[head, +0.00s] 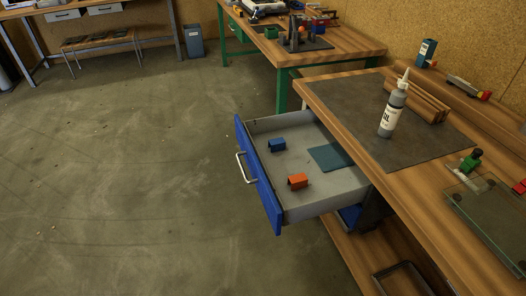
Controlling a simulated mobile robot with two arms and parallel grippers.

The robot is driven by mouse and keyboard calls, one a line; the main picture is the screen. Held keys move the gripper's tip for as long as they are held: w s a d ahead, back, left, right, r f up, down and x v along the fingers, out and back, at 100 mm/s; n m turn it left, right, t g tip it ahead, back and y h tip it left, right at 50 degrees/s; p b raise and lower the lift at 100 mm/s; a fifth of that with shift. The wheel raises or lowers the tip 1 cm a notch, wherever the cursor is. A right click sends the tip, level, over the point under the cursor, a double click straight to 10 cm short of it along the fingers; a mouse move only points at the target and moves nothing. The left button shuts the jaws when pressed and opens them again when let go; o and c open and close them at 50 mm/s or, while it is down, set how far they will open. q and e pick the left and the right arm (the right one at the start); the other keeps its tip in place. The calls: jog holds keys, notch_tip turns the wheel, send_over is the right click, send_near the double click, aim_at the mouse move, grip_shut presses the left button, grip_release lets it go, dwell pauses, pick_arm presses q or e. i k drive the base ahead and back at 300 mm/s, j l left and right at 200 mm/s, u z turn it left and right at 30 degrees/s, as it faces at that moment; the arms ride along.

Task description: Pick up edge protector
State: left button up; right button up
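An open drawer (262,183) with a blue front and a silver handle juts out from the workbench at the picture's centre. Inside it lie two small channel-shaped pieces that look like edge protectors: a blue one (276,146) toward the back left and an orange one (298,181) nearer the front. They lie apart from each other on the grey drawer floor. A flat teal sheet (331,156) lies to their right. Neither of my grippers shows in the head view.
The wooden workbench (425,207) on the right holds a dark mat, a glue bottle (393,112), wooden strips (427,103) and a glass pane (495,213) with a green-handled clamp (470,162). A green-legged bench (345,40) stands behind. The concrete floor left of the drawer is clear.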

aim_at(278, 144)
jog(key=z, duration=0.45)
jog(key=i+j+z, duration=0.25)
jog(key=j, duration=0.15)
jog(key=i+j+z, duration=0.1)
jog(key=j+z, duration=0.2)
jog(key=i+j+z, duration=0.1)
jog(key=j+z, duration=0.15)
jog(key=j, duration=0.25)
